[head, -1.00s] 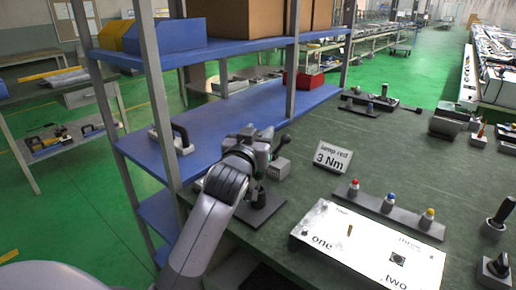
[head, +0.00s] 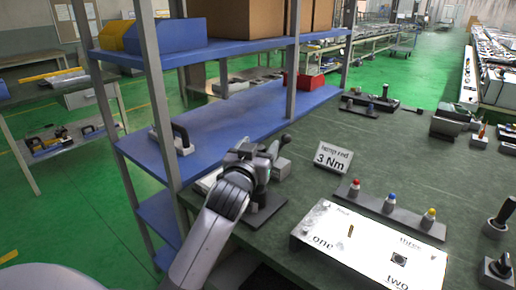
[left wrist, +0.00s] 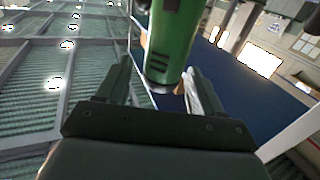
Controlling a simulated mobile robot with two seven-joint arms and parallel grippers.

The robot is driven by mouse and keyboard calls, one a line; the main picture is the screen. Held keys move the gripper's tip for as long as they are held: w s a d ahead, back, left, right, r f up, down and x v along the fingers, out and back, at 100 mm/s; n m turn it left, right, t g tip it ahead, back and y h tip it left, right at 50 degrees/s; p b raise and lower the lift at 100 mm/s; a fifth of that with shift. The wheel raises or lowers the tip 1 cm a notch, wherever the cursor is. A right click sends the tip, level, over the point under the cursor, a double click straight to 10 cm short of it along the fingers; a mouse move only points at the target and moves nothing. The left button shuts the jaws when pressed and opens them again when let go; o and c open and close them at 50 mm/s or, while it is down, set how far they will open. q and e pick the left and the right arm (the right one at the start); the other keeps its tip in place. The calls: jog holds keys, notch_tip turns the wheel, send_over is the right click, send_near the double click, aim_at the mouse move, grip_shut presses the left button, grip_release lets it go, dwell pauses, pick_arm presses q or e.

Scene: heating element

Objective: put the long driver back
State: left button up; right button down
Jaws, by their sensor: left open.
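My left gripper (head: 279,147) is over the left end of the green bench, beside the blue shelf rack. In the left wrist view a thick green tool body (left wrist: 173,42), probably the long driver, stands between the two spread fingers (left wrist: 157,85). The fingers are open, and I cannot tell whether either touches it. In the head view my gripper and wrist hide this tool. A dark base plate (head: 266,212) lies on the bench below the wrist. My right gripper is not in view.
A sign reading 3 Nm (head: 332,157) stands right of the gripper. A strip with red, blue and yellow-topped bits (head: 398,217) and a white panel (head: 345,258) lie nearer. A grey block (head: 283,170) is close by.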

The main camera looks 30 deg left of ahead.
pick_arm(q)
jog(key=shift+r, duration=0.15)
jog(key=b+v, duration=0.1)
jog(key=v, duration=1.1)
jog(key=s+d+f+m+g+h, duration=0.35)
jog(key=s+f+g, duration=0.35)
jog(key=s+f, duration=0.45)
jog(key=s+d+f+m+g+h, duration=0.2)
jog(key=s+d+f+g, duration=0.2)
jog(key=s+f+g, duration=0.7)
jog(key=w+d+f+t+h+p, duration=0.2)
jog(key=w+d+f+t, duration=0.1)
jog(key=w+f+t, duration=0.4)
jog(key=shift+w+f+t, duration=0.4)
jog(key=shift+f+t, duration=1)
jog(key=shift+t, duration=0.7)
jog(key=shift+m, duration=0.25)
